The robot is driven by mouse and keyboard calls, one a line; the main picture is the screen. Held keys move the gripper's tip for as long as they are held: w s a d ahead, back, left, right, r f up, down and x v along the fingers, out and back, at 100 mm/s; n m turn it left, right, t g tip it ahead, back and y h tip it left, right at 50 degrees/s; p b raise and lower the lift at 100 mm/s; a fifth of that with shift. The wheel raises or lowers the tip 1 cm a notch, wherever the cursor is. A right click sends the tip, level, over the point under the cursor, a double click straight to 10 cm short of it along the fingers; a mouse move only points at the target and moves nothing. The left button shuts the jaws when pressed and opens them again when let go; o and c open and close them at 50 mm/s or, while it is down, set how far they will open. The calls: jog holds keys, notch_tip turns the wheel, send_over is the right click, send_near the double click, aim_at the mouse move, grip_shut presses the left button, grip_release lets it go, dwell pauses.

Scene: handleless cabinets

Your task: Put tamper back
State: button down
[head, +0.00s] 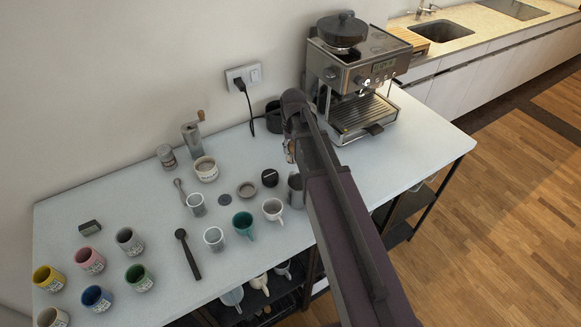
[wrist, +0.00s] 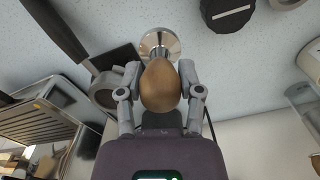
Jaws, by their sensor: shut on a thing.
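The tamper has a brown rounded handle (wrist: 160,86) and a shiny round metal base (wrist: 159,44), seen in the wrist view. My gripper (wrist: 160,75) is shut on the handle, with one finger on each side. The base points down toward the pale worktop; I cannot tell whether it touches. In the head view my arm hides the tamper and most of my gripper, which is over the worktop in front of the coffee machine.
The coffee machine (head: 352,75) stands at the back right. A black round tool (head: 269,178), a shallow dish (head: 247,189), a dark disc (head: 225,200) and several cups stand left of my arm. A dark-handled item (wrist: 62,38) is beside the tamper.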

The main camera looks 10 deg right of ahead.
aim_at(293, 158)
jog(key=shift+f+b, duration=1.2)
jog(key=shift+f, duration=0.35)
jog(key=shift+f+b, duration=1.9)
jog(key=shift+f, duration=0.2)
jog(key=shift+c, duration=1.3)
grip_release()
jog(key=shift+r, duration=0.1)
jog(key=shift+r, duration=0.15)
notch_tip(293, 158, up, 12)
jog(key=p, duration=1.2)
jog(key=shift+s, duration=0.1)
